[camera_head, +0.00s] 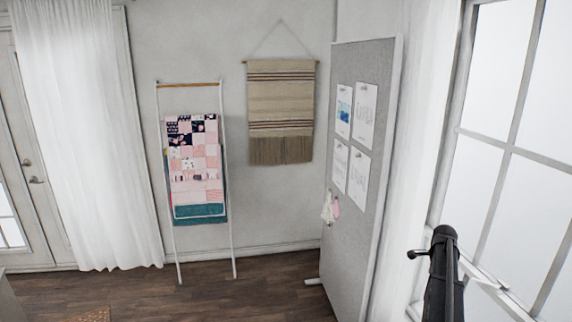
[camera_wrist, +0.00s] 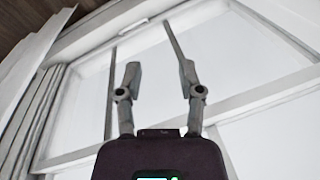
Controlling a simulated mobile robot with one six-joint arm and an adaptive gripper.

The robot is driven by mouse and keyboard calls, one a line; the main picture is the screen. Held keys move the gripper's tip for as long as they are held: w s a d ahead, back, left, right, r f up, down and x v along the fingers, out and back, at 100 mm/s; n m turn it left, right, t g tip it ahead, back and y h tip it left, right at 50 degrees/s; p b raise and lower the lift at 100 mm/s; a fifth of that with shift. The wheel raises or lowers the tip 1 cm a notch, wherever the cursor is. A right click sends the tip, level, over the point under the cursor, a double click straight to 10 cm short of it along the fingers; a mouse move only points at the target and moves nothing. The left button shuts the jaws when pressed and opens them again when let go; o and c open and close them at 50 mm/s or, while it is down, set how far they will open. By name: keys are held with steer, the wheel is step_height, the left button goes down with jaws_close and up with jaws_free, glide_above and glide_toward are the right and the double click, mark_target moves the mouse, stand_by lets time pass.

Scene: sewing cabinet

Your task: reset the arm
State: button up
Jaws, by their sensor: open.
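My gripper (camera_wrist: 158,68) shows in the wrist view with its two grey fingers spread apart. Nothing is between the fingers. Behind them are a white window frame (camera_wrist: 250,97) and pale panes. The dark body of the gripper fills the bottom middle of the wrist view. In the head view, a dark upright piece at the lower right, in front of the window, looks like part of my arm; the fingers cannot be made out there.
A tall window (camera_head: 497,160) is at right. A grey pinboard (camera_head: 352,245) with several papers stands beside it. A ladder rack (camera_head: 234,265) holds a patchwork quilt (camera_head: 193,170); a woven hanging (camera_head: 280,100) is on the wall. White curtains (camera_head: 85,150) hang at left. The visible wooden floor (camera_head: 260,295) is mostly clear.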

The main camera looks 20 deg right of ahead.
steer(key=w+a+n+y, duration=0.1)
steer(key=a+n, duration=0.5)
steer(key=a, duration=1.1)
steer(key=w+a+n, duration=0.2)
steer(key=a+n, duration=0.4)
steer(key=a, duration=1.1)
steer(key=s+a+f+n+b, duration=0.1)
steer(key=s+a+n, duration=0.4)
steer(key=a, duration=0.6)
steer(key=s+a+f+n+g+b, duration=0.1)
steer(key=s+a+f+n+b, duration=0.1)
steer(key=s+a+n, duration=0.4)
steer(key=s+a, duration=0.1)
steer(key=a, duration=0.4)
steer(key=shift+s+f+g, duration=0.15)
steer(key=shift+g, duration=0.15)
